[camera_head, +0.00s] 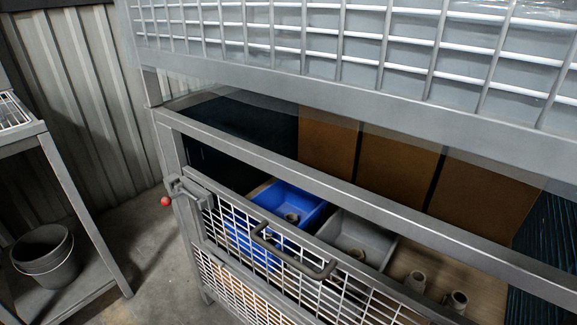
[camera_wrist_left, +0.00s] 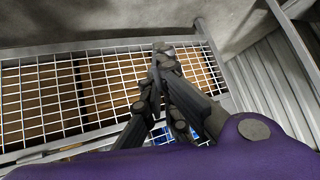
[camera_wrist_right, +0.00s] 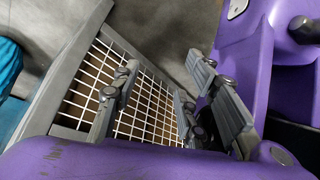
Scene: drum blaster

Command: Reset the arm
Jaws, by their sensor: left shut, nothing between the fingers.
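Neither gripper shows in the head view. In the left wrist view my left gripper (camera_wrist_left: 163,52) is shut and empty, its dark fingertips together in front of a wire mesh panel (camera_wrist_left: 60,95). In the right wrist view my right gripper (camera_wrist_right: 163,66) is open, its fingers wide apart with nothing between them. A mesh panel (camera_wrist_right: 150,105) in a grey frame shows behind and between those fingers. I cannot tell whether either gripper touches the mesh.
A grey cage rack (camera_head: 370,205) with a handled mesh door (camera_head: 290,255) stands ahead. Inside are a blue bin (camera_head: 285,200), a grey bin (camera_head: 350,235), several pipe-like parts (camera_head: 416,280) and brown boxes (camera_head: 395,170). A red-knobbed latch (camera_head: 166,201) juts out left. A bucket (camera_head: 45,255) sits on a shelf.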

